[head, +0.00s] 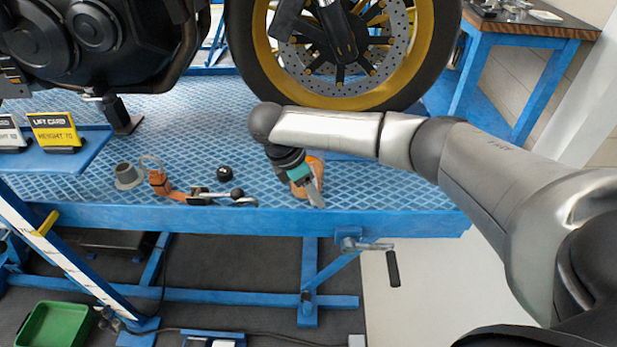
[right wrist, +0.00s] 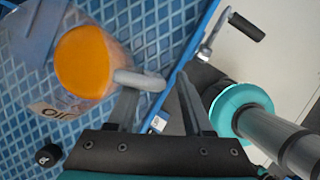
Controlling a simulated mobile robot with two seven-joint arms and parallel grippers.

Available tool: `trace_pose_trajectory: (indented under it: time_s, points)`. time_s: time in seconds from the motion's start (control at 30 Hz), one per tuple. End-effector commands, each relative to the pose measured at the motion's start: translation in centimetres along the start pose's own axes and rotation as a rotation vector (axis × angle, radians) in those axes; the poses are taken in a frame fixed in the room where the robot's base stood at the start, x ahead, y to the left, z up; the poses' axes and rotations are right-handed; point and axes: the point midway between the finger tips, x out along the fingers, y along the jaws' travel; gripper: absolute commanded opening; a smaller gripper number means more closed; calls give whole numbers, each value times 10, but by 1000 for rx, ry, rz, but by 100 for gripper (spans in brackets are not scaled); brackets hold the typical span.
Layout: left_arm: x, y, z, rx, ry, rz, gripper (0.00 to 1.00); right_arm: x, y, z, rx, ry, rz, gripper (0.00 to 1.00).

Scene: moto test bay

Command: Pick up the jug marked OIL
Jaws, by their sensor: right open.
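The jug marked OIL (right wrist: 88,85) is a clear jug with orange contents or top, dark lettering and a pale handle (right wrist: 140,79). It stands on the blue lift platform (head: 390,192) near the front edge; in the head view the jug (head: 313,163) is partly hidden by my right gripper. My right gripper (head: 316,196) is open at the jug. In the right wrist view, the gripper (right wrist: 157,90) has its fingers apart, with the handle at the left finger and its end reaching into the gap. Contact is unclear. My left gripper is not in view.
The motorcycle wheel (head: 350,95) stands behind. A crank handle (head: 392,268) hangs off the platform's front edge.

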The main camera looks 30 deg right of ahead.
Motion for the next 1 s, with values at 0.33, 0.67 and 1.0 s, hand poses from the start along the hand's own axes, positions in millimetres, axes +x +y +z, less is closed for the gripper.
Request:
trace_pose_trajectory:
  time_s: [0.33,0.67,1.0]
  points:
    - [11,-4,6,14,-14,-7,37,9,0,-3,0,0,0,36]
    - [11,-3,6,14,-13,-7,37,10,0,-4,0,-1,0,0]
    - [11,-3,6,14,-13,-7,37,10,0,-4,0,0,0,0]
